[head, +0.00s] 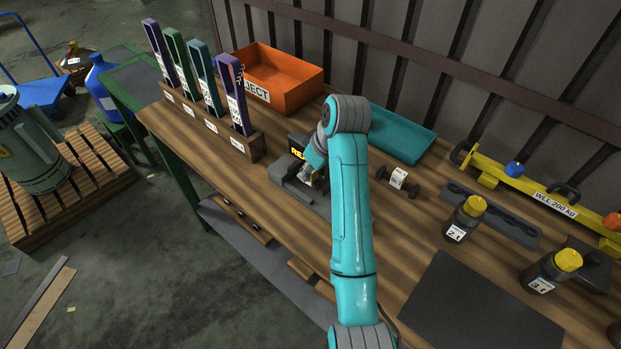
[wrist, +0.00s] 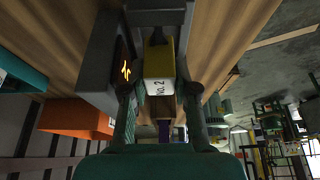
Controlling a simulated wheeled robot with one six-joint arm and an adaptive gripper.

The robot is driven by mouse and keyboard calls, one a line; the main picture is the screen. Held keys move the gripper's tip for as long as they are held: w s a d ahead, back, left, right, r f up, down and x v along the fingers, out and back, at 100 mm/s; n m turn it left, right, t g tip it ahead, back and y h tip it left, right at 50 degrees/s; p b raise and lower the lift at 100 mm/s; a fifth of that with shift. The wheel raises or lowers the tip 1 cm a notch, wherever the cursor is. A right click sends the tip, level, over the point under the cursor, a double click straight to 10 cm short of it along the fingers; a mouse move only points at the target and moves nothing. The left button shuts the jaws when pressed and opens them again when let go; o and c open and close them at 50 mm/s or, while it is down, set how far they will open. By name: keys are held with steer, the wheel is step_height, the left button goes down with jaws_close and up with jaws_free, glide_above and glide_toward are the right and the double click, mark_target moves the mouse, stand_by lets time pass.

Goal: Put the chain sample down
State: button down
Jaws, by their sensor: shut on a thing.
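My gripper (head: 318,178) is at the grey bench device (head: 290,190), mostly hidden behind my arm in the head view. In the wrist view, my gripper (wrist: 158,105) has its two fingers on either side of a yellow piece with a white "No. 2" label, which I take for the chain sample (wrist: 158,72). It is shut on this piece. The piece lies between grey parts of the device (wrist: 180,12); whether it touches them I cannot tell. A dark dumbbell-shaped piece (head: 412,190) with a white tag lies on the table, right of my arm.
An orange reject bin (head: 300,88) and a teal tray (head: 405,135) stand at the back. A rack (head: 215,133) with several coloured upright holders is at the left. A dark mat (head: 475,310) lies bare in front.

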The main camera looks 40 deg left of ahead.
mark_target(310, 180)
steer(key=shift+f, duration=1.85)
steer(key=shift+f, duration=0.1)
steer(key=c, duration=1.2)
jaws_free()
